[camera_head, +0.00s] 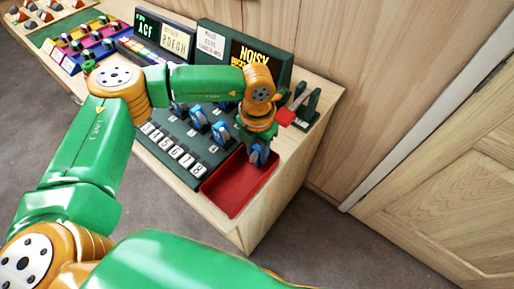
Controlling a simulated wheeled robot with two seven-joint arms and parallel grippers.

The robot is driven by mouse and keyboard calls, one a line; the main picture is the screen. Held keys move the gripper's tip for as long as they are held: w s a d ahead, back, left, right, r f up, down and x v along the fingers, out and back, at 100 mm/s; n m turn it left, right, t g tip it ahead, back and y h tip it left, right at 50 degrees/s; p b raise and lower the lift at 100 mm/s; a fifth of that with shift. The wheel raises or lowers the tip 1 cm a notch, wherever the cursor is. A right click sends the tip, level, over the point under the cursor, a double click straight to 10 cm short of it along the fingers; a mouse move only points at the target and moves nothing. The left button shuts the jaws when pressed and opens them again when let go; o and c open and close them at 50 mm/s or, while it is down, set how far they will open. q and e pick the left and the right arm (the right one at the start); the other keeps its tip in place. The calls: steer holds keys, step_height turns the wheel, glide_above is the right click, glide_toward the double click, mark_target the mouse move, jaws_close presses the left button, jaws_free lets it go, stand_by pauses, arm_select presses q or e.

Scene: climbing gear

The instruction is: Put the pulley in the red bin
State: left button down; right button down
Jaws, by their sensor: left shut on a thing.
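My left gripper (258,147) points down over the far end of the red bin (233,192). It is shut on a blue and grey pulley (258,156). The pulley hangs at or above the bin's far right part; I cannot tell whether it touches the bin. The fingers are small and partly hidden by my wrist. The red bin is a shallow open tray at the near right corner of the table, and its visible floor is bare. My right gripper is not in view.
A dark green board (169,153) with numbered white labels lies left of the bin, with several similar blue pieces (199,118) on it. Dark sign boxes (212,43) stand behind. A small dark stand (312,107) with a red part is right of my gripper.

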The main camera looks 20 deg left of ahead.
mark_target(257, 148)
arm_select(q)
steer(key=shift+f, duration=0.15)
steer(key=c, duration=0.5)
jaws_free()
steer(key=shift+r, duration=0.4)
step_height(257, 148, up, 11)
steer(key=shift+r+b, duration=0.1)
steer(key=shift+b, duration=0.7)
steer(key=shift+r, duration=0.2)
steer(key=shift+r, duration=0.1)
